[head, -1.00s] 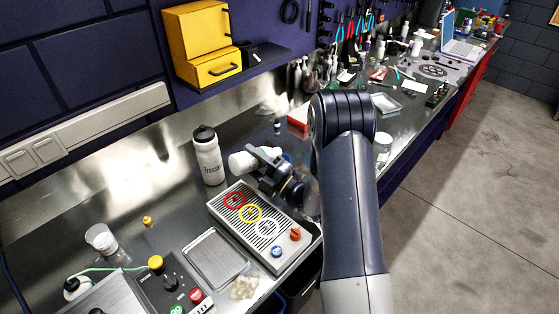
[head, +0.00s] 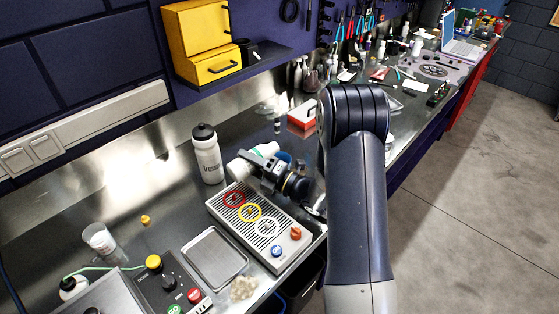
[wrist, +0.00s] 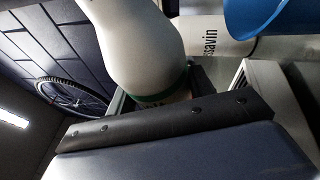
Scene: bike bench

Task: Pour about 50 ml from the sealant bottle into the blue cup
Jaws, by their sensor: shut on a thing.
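The sealant bottle (head: 238,170), white with a green band, is tilted well over in my gripper (head: 268,168), above the bench behind the drip tray. In the wrist view the bottle (wrist: 130,45) fills the top middle, its green band close to the jaws. My gripper is shut on it. The blue cup (head: 285,157) is just right of the bottle in the head view, partly hidden by my gripper. The cup also shows at the top right of the wrist view (wrist: 268,14). No liquid stream is visible, and the cup's inside cannot be seen.
A white bottle with a black cap (head: 207,160) stands left of my gripper. The slatted tray (head: 216,207) with coloured rings lies in front. A metal tray (head: 214,258), a control box (head: 170,287) and a clear cup (head: 99,238) are nearer. A red box (head: 302,116) is behind.

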